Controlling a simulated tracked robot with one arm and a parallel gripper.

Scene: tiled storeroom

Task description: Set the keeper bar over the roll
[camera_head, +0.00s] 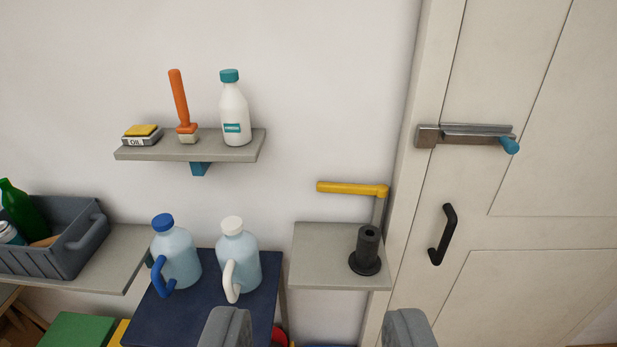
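The keeper bar (347,188) is a yellow horizontal bar on a thin upright post at the back right of a small grey shelf. It points left from the post, along the wall. The roll (368,246) is a black upright cylinder on a wide round base, on the same shelf in front of the post. The bar lies behind and above the roll, not across its top. My gripper (318,328) shows at the bottom edge as two grey fingers set wide apart. It is open with nothing between the fingers, nearer to me than the shelf.
A blue table (212,318) with two jugs stands left of the roll's shelf (325,270). An upper shelf (195,152) holds an oil tin, an orange-handled brush and a white bottle. A grey crate (75,235) is far left. A door (540,235) with bolt and black handle is right.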

